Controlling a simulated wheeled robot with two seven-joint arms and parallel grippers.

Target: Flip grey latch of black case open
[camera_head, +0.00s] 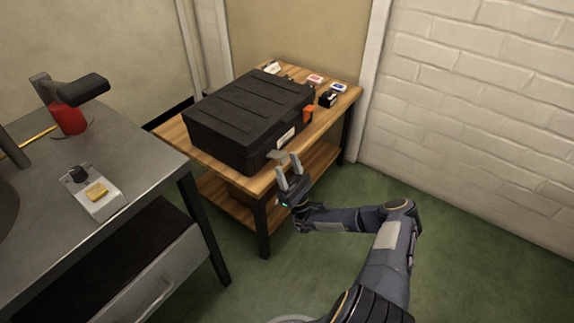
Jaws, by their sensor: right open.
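The black case (245,110) lies closed on a wooden-topped table, its front side facing the lower right. A small grey piece, which looks like the grey latch (277,155), shows low on that side near the front corner. An orange latch (308,115) is farther along the same side, with a white label (286,138) between them. My right gripper (287,168) is open and empty, its two fingers pointing up towards the case just below the grey latch. I cannot tell whether a finger touches the latch. My left gripper is not in view.
A metal workbench (140,165) with a red-and-black tool (68,118) is at left. Green floor (440,260) is clear at right, before a white brick wall.

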